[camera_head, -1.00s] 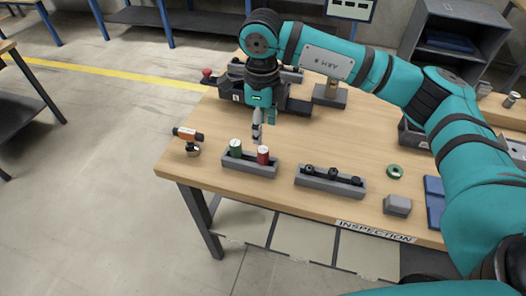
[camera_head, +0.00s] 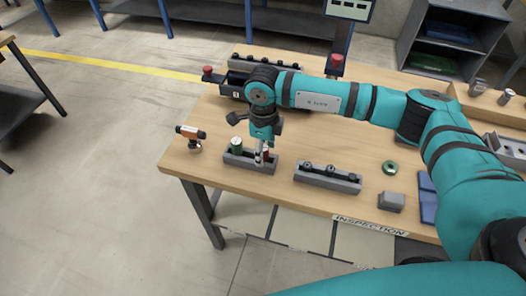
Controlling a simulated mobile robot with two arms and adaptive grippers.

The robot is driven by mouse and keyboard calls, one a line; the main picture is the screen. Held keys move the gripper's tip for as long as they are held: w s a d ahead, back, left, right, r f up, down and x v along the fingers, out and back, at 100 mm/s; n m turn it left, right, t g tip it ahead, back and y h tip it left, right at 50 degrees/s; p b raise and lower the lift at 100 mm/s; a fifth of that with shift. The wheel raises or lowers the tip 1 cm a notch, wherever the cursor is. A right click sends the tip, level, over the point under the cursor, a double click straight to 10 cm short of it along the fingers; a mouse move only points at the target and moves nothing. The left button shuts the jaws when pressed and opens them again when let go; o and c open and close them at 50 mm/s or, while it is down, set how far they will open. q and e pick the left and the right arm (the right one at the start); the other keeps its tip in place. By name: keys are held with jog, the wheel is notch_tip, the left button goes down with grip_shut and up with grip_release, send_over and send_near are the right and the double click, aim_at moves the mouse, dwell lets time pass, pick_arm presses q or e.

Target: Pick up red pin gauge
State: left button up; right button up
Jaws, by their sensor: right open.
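The red pin gauge (camera_head: 267,155) stands upright in the right part of a small grey tray (camera_head: 245,164) near the table's front left. A green pin gauge (camera_head: 236,145) stands beside it on the left in the same tray. My right gripper (camera_head: 261,160) points down at the red pin gauge, with its fingers at the gauge. The fingers are open and partly cover the red gauge. I cannot tell whether they touch it. My left gripper is not in view.
A longer grey holder with several black parts (camera_head: 328,179) stands to the right. A green ring (camera_head: 389,168) and a grey block (camera_head: 391,201) lie farther right. An orange and black tool (camera_head: 190,133) stands at the left edge. Bare wood lies behind the holder.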

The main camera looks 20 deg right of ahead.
grip_shut()
jog(key=shift+r, duration=0.15)
